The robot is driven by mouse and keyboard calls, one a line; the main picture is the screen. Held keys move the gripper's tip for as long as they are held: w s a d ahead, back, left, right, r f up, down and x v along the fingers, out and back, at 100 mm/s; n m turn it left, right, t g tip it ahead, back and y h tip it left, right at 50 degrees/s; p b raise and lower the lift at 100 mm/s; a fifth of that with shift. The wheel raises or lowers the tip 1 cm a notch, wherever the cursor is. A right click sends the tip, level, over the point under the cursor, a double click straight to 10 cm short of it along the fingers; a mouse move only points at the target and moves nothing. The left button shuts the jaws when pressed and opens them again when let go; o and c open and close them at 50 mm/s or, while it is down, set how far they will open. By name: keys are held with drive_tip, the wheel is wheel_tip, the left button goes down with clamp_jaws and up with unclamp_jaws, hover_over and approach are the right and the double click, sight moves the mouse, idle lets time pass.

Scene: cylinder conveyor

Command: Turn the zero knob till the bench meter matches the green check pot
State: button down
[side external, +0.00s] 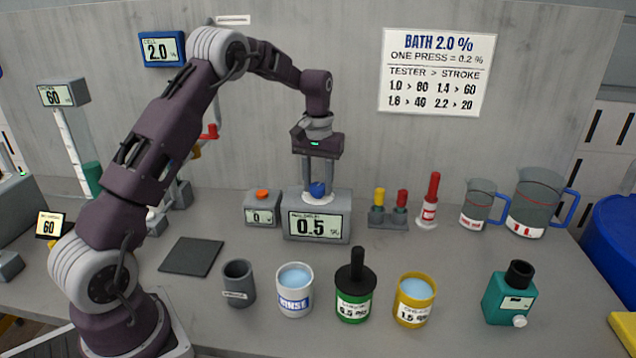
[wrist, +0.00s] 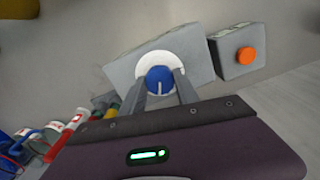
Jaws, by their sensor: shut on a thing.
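The bench meter (side external: 316,224) is a grey box whose display reads 0.5. Its blue zero knob (side external: 317,191) sits on a white disc on top. My gripper (side external: 319,182) comes straight down from above and is shut on the knob. In the wrist view the knob (wrist: 158,81) shows a pale pointer line and lies between the two fingers of my gripper (wrist: 160,79). The green check pot (side external: 352,310) stands in front of the meter, with a label that seems to read 0.5. A black probe (side external: 357,269) stands upright in it.
A small box with an orange button (side external: 262,196) and a 0 display stands left of the meter. A grey cup (side external: 239,287), white rinse pot (side external: 294,300), yellow pot (side external: 415,303) and teal bottle (side external: 506,300) line the front. Jugs (side external: 535,201) stand at right.

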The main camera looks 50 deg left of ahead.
sight(318, 186)
drive_tip(key=shift+m, duration=0.3)
drive_tip(key=c, duration=0.9)
unclamp_jaws()
wheel_tip(318, 186, up, 6)
drive_tip(key=shift+r, duration=0.6)
drive_tip(key=shift+d+r, duration=0.1)
